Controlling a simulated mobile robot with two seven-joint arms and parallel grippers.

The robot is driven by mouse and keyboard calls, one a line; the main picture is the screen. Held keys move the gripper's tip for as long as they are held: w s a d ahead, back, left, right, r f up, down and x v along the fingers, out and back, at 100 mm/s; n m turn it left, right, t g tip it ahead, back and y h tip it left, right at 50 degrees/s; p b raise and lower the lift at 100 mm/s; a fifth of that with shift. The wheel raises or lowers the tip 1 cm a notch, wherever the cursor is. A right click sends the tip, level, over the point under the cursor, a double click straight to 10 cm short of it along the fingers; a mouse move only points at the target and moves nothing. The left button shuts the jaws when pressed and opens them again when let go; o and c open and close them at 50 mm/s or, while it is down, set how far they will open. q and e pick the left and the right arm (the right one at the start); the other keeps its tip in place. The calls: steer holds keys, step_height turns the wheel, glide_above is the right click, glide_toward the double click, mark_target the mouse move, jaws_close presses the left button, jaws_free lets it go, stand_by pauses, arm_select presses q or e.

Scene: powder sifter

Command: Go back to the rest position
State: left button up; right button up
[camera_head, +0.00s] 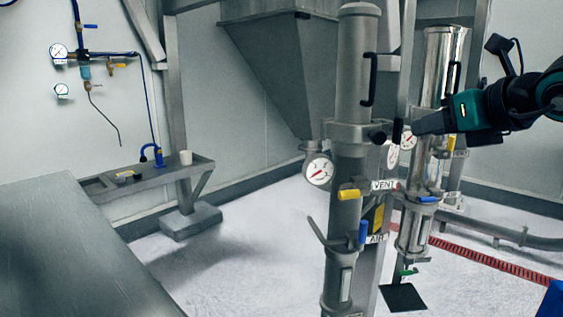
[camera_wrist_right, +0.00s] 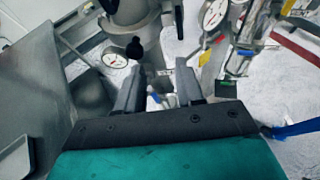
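My right gripper (camera_head: 422,124) comes in from the right in the head view, its fingers pointing left near the two upright metal columns. In the right wrist view, its two dark fingers (camera_wrist_right: 158,82) are spread apart with nothing between them, so it is open and empty. The front column (camera_head: 357,70) has a black handle, a pressure gauge (camera_head: 319,171) and yellow and blue valve levers. The shiny rear column (camera_head: 442,55) stands partly behind the gripper. My left gripper is in neither view.
A metal table (camera_head: 75,245) fills the lower left. A small shelf (camera_head: 150,180) with a cup and blue fitting stands at the back wall, below wall gauges. A grey hopper (camera_head: 290,70) hangs behind the columns. A red floor grate (camera_head: 490,258) lies at right. The white floor between is clear.

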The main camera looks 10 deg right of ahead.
steer(key=s+a+f+m+g+y+p, duration=0.1)
steer(key=s+a+f+m+g+y, duration=0.15)
steer(key=a+f+y, duration=0.6)
steer(key=s+a+f+m+g+y+p, duration=0.1)
steer(key=s+a+f+m+y+p, duration=0.15)
steer(key=a+f+y, duration=0.6)
steer(key=s+d+f+m+t+h, duration=0.1)
steer(key=f+m+t+h, duration=0.2)
steer(key=f+m+h, duration=0.35)
steer(key=s+d+f+m+t+h+p, duration=0.1)
steer(key=d+f+m+t+h, duration=0.15)
steer(key=m, duration=0.65)
steer(key=s+f+m+t+h, duration=0.1)
steer(key=f+m+t+h, duration=0.2)
steer(key=f+m+h, duration=0.3)
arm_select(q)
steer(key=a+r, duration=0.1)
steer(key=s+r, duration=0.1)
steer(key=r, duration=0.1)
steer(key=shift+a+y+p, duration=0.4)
arm_select(e)
steer(key=s+d+f+m+g+h, duration=0.1)
steer(key=s+f+m+g+h, duration=0.2)
steer(key=s+f+m+g, duration=0.4)
steer(key=s+f+m, duration=0.2)
steer(key=s+f, duration=0.5)
steer(key=f, duration=0.1)
steer(key=shift+f, duration=0.2)
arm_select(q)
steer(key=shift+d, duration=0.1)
